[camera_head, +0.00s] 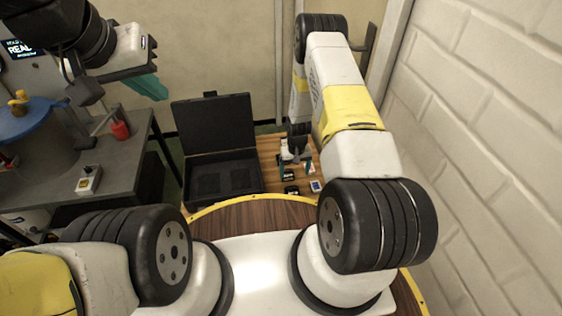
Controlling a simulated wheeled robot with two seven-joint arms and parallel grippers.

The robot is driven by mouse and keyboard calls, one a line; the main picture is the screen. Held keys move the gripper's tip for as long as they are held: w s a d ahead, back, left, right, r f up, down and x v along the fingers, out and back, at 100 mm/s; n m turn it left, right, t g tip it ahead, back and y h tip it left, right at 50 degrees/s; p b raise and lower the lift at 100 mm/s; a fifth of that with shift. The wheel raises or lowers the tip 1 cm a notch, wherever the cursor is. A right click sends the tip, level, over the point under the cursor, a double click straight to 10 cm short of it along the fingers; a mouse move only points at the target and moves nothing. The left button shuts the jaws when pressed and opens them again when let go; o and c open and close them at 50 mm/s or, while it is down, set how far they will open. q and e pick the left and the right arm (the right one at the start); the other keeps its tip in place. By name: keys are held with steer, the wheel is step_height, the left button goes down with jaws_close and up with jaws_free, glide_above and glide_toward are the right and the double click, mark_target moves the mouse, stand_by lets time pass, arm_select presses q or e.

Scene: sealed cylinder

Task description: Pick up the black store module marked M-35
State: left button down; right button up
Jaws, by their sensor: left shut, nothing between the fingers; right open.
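Several small modules lie on the slatted wooden surface below my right gripper. One dark module (289,176) is between and just below the fingers, and another dark one (291,190) lies nearer to me. A blue and white one (315,186) lies to the right. The markings are too small to read, so I cannot tell which is M-35. My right gripper (296,168) is open and points down over the modules, with nothing visibly held. Its wrist hides part of the surface.
An open black case (222,172) with its lid up stands left of the wooden surface (268,150). A grey bench (120,160) at the left carries a blue-topped cylinder (30,120), a red object (121,130) and a small switch box (89,180). A brick wall (480,130) bounds the right.

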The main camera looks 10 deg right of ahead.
mark_target(292, 188)
steer(key=f, duration=1.2)
steer(key=shift+s+a+f, duration=0.15)
steer(key=shift+s+a, duration=0.1)
steer(key=shift+a, duration=0.15)
steer(key=c, duration=1.6)
